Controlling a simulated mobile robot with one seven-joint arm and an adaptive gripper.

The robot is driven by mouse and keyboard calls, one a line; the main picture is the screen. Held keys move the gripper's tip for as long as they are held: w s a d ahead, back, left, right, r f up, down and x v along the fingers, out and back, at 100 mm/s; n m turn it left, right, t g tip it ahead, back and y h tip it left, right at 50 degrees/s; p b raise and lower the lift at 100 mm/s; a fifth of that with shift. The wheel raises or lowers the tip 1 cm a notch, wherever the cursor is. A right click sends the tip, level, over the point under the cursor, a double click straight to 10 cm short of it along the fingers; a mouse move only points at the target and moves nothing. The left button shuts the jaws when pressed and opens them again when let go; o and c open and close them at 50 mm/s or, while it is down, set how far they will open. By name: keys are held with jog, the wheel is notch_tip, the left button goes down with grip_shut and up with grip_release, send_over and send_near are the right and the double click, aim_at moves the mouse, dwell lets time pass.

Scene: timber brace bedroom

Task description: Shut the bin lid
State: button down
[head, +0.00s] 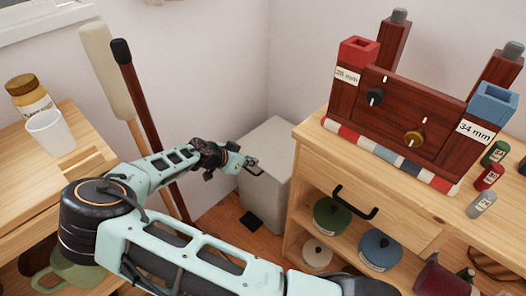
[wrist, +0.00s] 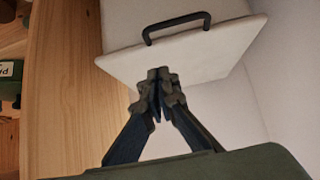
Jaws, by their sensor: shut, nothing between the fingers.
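The pale grey bin (head: 268,195) stands on the floor in the corner, just left of the wooden cabinet. In the wrist view its lid (wrist: 205,55) is a pale flat panel with a dark bar handle (wrist: 176,25). How far the lid stands open I cannot tell. My gripper (head: 256,168) is in front of the bin's upper part in the head view. In the wrist view my gripper (wrist: 160,76) is shut and empty, its fingertips overlapping the lid's near edge. Whether they touch it I cannot tell.
The wooden cabinet (head: 315,142) stands close on the right, with a black handle (head: 355,204) sticking out and pots on its shelf. A dark red pole (head: 150,130) and a pale paddle (head: 105,70) lean at the left. A small black piece (head: 250,222) is at the bin's foot.

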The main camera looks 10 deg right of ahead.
jog(key=shift+s+a+f+b, duration=0.15)
jog(key=shift+f+b, duration=0.15)
jog(key=shift+f, duration=0.45)
jog(key=shift+a+f+b, duration=0.1)
jog(key=shift+f+b, duration=0.2)
jog(key=shift+f, duration=0.45)
jog(key=shift+s+a+f+b, duration=0.15)
jog(key=shift+f+b, duration=0.15)
jog(key=shift+f, duration=0.45)
jog(key=shift+w+r, duration=0.1)
notch_tip(320, 180, up, 10)
